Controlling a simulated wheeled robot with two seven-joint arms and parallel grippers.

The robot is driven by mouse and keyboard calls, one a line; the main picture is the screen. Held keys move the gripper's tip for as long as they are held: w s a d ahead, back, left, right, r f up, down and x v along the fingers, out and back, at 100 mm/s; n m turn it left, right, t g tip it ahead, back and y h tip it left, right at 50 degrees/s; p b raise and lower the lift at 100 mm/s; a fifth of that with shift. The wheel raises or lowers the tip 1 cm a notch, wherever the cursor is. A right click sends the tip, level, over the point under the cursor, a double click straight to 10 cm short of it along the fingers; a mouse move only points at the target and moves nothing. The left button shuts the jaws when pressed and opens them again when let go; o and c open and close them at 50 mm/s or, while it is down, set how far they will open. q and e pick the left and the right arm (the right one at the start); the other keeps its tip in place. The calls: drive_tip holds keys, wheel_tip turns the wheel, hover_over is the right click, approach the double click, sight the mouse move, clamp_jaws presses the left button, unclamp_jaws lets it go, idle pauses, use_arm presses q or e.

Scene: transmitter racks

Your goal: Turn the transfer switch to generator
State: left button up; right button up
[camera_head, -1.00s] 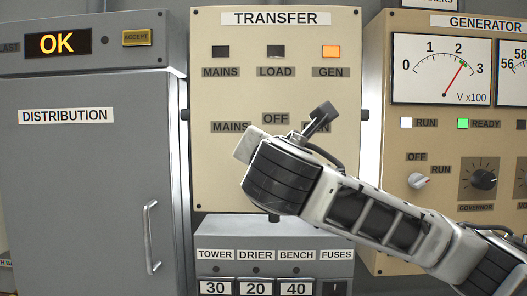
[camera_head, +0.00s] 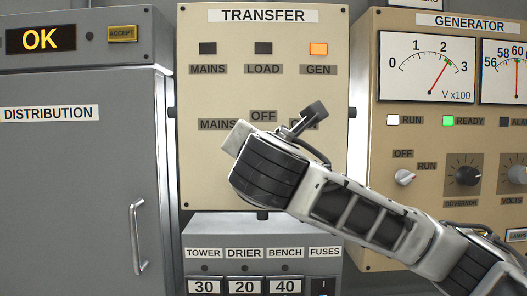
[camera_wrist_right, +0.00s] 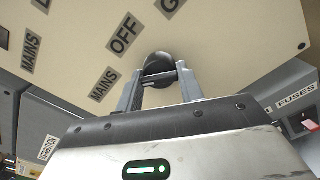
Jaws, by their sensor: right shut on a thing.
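The transfer panel (camera_head: 215,180) is a cream box with MAINS, LOAD and GEN lamps. The GEN lamp (camera_head: 318,49) glows orange; the other two are dark. The dark switch handle (camera_head: 316,109) points up and right, close to the partly covered GEN position label (camera_head: 304,124). My right arm covers the switch's base in the head view, and its fingers are hard to make out there. In the right wrist view, my right gripper (camera_wrist_right: 160,82) has its fingers on either side of the round dark handle (camera_wrist_right: 157,64), shut on it. My left gripper is not in view.
The grey distribution cabinet (camera_head: 60,190) stands at left, with a vertical handle (camera_head: 138,236). The generator panel (camera_head: 440,120) stands at right with a lit READY lamp (camera_head: 448,121). A fuse panel (camera_head: 265,268) lies below the transfer panel.

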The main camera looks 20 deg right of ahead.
use_arm(q)
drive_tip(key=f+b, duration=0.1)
drive_tip(key=b, duration=0.1)
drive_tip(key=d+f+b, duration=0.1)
drive_tip(key=b, duration=0.1)
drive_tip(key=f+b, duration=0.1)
drive_tip(key=b, duration=0.2)
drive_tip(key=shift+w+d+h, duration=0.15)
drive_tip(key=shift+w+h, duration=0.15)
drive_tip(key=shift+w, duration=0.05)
use_arm(e)
drive_tip(key=m, duration=2.3)
drive_tip(key=shift+r, duration=0.15)
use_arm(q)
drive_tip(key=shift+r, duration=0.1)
use_arm(e)
drive_tip(key=o, duration=1)
drive_tip(key=shift+c, duration=0.2)
